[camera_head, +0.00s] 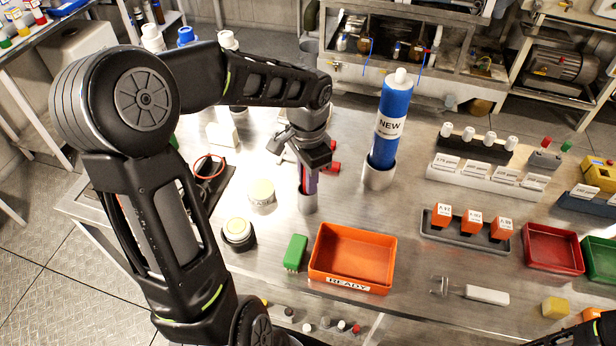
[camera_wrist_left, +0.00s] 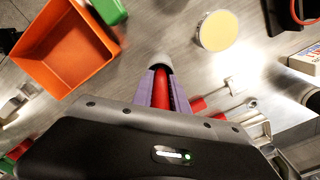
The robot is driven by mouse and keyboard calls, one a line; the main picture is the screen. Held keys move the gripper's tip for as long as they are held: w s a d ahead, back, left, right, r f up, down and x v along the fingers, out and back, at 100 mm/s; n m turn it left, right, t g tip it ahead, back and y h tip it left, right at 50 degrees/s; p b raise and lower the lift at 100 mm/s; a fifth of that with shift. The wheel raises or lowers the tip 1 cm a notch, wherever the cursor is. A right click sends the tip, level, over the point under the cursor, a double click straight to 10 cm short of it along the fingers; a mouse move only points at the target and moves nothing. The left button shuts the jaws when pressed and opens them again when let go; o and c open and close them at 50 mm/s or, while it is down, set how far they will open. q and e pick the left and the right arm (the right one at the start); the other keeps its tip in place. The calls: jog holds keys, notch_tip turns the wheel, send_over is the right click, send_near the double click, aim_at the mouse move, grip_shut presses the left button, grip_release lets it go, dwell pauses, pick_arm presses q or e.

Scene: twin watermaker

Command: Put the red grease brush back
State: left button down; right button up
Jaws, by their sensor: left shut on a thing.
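My left gripper (camera_head: 308,188) points down over the metal table, left of centre. It is shut on the red grease brush (camera_wrist_left: 161,88), whose red handle shows between the purple finger pads in the left wrist view. A small grey cylindrical holder (camera_head: 307,203) stands right at the fingertips; it also shows in the wrist view (camera_wrist_left: 160,62). The brush's lower end is hidden, and I cannot tell how deep it sits in the holder.
An orange READY tray (camera_head: 350,286) and a green block (camera_head: 295,253) stand in front. A round yellow-topped tin (camera_head: 262,191) is left of the holder. A tall blue NEW cartridge (camera_head: 391,120) stands upright to the right. Bare table lies between the tray and the cartridge.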

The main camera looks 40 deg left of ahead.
pick_arm(q)
jog(key=shift+f, duration=0.25)
jog(key=c, duration=1.3)
grip_release()
jog(key=shift+r, duration=0.1)
jog(key=shift+r, duration=0.2)
jog(key=r, duration=0.2)
jog(key=r+b, duration=0.1)
jog(key=r, duration=0.4)
jog(key=shift+d+r, duration=0.3)
jog(key=shift+r, duration=0.05)
